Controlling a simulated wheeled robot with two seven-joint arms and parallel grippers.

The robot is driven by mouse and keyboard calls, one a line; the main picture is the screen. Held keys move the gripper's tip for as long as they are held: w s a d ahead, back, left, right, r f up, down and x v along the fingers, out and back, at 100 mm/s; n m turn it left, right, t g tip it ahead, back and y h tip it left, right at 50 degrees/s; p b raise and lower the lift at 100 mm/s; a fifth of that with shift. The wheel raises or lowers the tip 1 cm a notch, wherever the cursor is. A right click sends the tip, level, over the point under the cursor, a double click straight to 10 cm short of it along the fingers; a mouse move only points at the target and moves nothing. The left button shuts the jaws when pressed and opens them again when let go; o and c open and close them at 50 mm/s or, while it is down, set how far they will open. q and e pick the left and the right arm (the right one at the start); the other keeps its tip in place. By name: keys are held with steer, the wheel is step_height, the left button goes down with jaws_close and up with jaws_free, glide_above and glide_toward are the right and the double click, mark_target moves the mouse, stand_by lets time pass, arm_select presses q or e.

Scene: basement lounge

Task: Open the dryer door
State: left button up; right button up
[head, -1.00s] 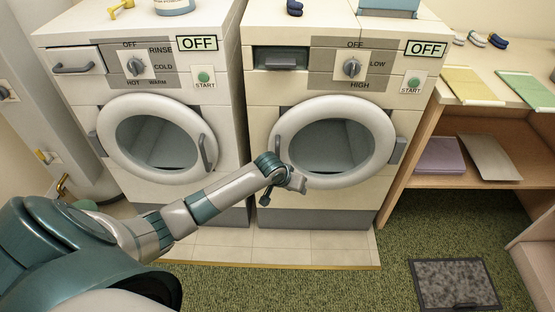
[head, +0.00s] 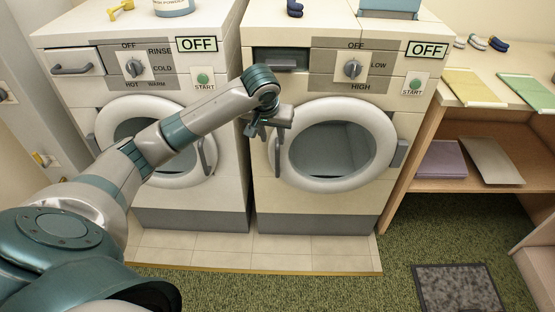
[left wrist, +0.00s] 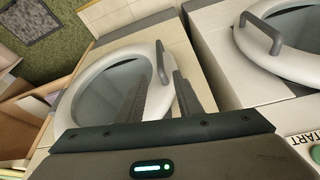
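The dryer (head: 310,230) is the right-hand machine, marked LOW and HIGH. Its round white door (head: 375,180) looks shut. The grey door handle (head: 277,157) is on the door's left edge; it also shows in the left wrist view (left wrist: 162,64). My left gripper (head: 264,134) is just above the handle in the head view, pointing down toward it. In the left wrist view its two fingers (left wrist: 163,78) are apart and empty, with the handle lined up between the tips. Contact cannot be told. My right gripper is not in view.
A wooden shelf unit (head: 470,185) stands right of the dryer. A grey mat (head: 457,287) lies on the green carpet. The floor before the dryer door is clear.

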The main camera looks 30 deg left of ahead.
mark_target(277, 156)
arm_select(q)
steer(key=x, duration=1.7)
steer(key=shift+f+b, duration=0.2)
steer(key=shift+b, duration=0.15)
steer(key=shift+c, duration=0.5)
jaws_close()
